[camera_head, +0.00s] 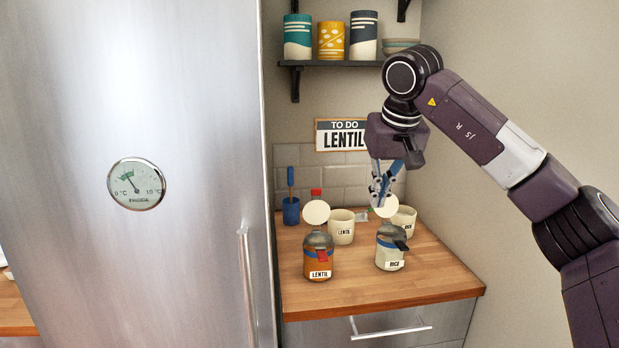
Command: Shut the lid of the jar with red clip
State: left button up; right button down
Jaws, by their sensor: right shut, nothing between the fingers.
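The jar with the red clip (318,268) stands on the wooden counter, labelled LENTIL and filled with orange contents. Its red clip (322,255) hangs at the front. Its round pale lid (316,212) stands raised open above the back of the rim. My right gripper (378,200) is shut and empty, pointing down at the raised lid (386,207) of the neighbouring RICE jar. It is right of the LENTIL jar and apart from it. Whether its fingertips touch the RICE lid cannot be told. My left gripper is not in view.
The RICE jar (390,252) has a dark clip. A LENTIL mug (341,232) and another mug (405,222) stand behind the jars. A blue cup (291,212) stands at the back left. The steel fridge (190,260) borders the left. The counter's front (350,298) is clear.

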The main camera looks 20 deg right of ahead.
aim_at(315, 211)
jog(key=i, duration=1.1)
